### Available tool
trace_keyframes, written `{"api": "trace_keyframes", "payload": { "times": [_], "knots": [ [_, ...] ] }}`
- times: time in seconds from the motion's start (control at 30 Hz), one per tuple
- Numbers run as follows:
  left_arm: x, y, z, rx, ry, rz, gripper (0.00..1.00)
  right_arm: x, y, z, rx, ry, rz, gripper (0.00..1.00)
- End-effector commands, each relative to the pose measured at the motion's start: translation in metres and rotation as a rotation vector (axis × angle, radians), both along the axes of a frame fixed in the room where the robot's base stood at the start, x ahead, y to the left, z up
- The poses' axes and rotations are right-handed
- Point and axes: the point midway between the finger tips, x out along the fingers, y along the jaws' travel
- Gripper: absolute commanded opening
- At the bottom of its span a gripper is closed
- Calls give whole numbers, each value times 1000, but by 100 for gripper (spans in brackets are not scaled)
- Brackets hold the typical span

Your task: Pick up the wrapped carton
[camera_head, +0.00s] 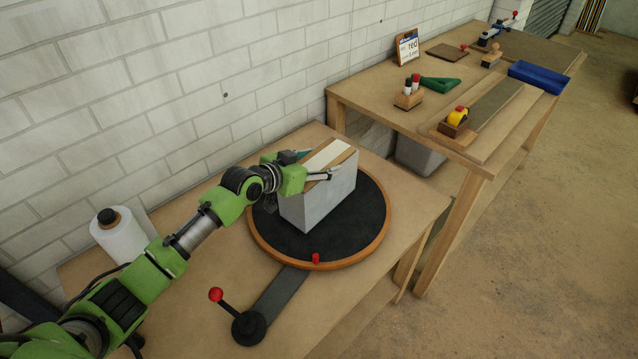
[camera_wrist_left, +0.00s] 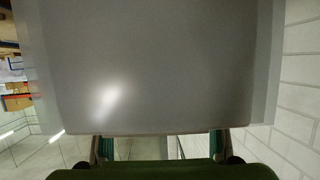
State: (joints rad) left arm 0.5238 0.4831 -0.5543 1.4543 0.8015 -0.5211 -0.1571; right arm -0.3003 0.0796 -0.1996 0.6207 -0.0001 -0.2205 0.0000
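The wrapped carton (camera_head: 318,199) is a grey block with brown and pale strips on top. It stands upright on the black turntable (camera_head: 283,240) with the orange-brown rim. My left gripper (camera_head: 318,165) is at the carton's upper left end, with its fingers spread wide; one shows over the near upper edge, the other at the far side. In the left wrist view the carton's grey face (camera_wrist_left: 150,70) fills most of the picture. The fingers (camera_wrist_left: 160,146) show apart at its edge, their tips hidden; contact cannot be told. My right gripper is not in view.
A red-knobbed lever (camera_head: 232,312) and a small red knob (camera_head: 316,259) are at the turntable's near side. A white roll (camera_head: 118,238) stands at the left by the brick wall. A second table (camera_head: 372,103) with tools and a blue tray (camera_head: 538,77) is at the right.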

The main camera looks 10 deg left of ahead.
Motion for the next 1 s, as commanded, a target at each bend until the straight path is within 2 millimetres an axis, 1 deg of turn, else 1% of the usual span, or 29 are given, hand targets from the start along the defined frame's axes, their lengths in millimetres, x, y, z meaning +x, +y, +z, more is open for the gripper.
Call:
{"api": "trace_keyframes", "payload": {
  "times": [0.03, 0.07, 0.1, 0.43, 0.57, 0.67, 0.87, 0.93, 1.0],
  "knots": [
    [0, 0, 0, 0, 1, 0, 18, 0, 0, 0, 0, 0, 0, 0],
    [0, 0, -1, 0, 1, 0, 10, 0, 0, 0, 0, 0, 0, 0],
    [1, 0, 3, -3, -5, 0, 5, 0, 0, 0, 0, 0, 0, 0],
    [1, 0, 6, -2, -4, 0, 5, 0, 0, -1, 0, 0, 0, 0],
    [1, 0, 17, -2, -9, 0, 5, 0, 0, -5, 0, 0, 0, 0],
    [1, 0, 33, -2, -12, -1, 5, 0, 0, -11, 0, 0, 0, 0],
    [-30, 2, 69, -1, -10, -3, 5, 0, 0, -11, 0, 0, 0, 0],
    [-42, 3, 85, 0, -12, -2, 5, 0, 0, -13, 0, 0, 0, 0],
    [-56, 4, 96, 1, -9, -2, 5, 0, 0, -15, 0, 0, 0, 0]
  ]
}}
